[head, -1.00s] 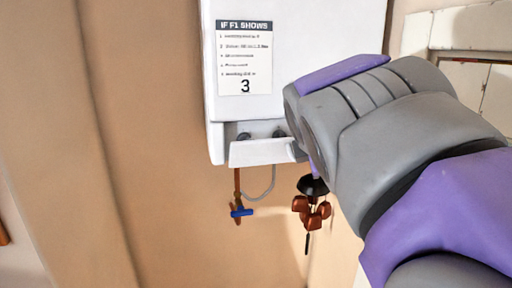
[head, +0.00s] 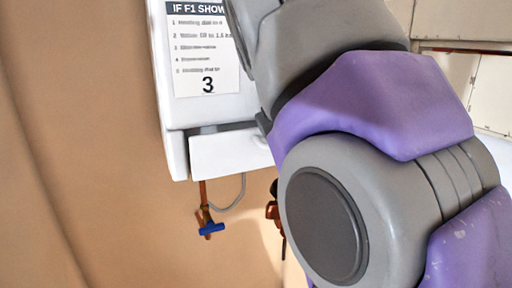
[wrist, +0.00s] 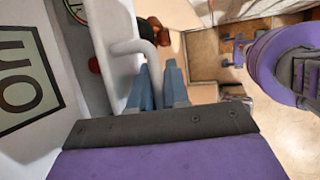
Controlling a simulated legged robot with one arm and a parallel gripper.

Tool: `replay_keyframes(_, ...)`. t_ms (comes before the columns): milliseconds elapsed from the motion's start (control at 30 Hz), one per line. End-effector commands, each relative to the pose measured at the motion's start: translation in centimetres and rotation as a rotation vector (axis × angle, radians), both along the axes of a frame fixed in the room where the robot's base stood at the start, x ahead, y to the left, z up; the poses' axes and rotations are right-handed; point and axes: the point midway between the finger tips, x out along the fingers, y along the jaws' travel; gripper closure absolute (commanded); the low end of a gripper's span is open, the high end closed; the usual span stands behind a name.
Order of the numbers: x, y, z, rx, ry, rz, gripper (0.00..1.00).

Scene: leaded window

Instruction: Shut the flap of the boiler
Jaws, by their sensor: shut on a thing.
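The white boiler (head: 200,107) hangs on the wall in the head view, partly behind my arm. Its white flap (head: 228,153) is at the bottom front, with a narrow grey gap showing between its top edge and the body. In the wrist view the flap (wrist: 118,22) stands out from the boiler front, and a dial (wrist: 76,9) and a red knob (wrist: 94,65) show in the space behind it. My gripper (wrist: 158,88) is shut on the flap's pale bent handle (wrist: 146,52). The fingers are hidden in the head view.
A copper pipe with a blue valve (head: 211,228) and a grey hose (head: 237,192) hang below the boiler. A notice (head: 203,50) is on its front. A reddish-brown hanging object (head: 273,211) is partly behind my arm. The wall at left is clear.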

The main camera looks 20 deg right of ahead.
Motion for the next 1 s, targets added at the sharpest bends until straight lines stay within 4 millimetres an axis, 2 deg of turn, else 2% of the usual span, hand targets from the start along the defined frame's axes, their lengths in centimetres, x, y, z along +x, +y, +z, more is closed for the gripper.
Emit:
replay_keyframes(367,0.07,0.06,-0.14,0.001,0.006,0.001,1.0)
replay_keyframes(400,0.07,0.06,-0.14,0.001,0.006,0.001,0.82)
replay_keyframes(467,0.06,0.06,-0.13,0.0,0.006,0.001,0.79)
replay_keyframes(867,-0.18,-0.08,0.03,0.0,0.003,0.0,0.79)
replay_keyframes(1000,-0.72,-0.83,0.26,0.001,0.002,0.0,0.79)
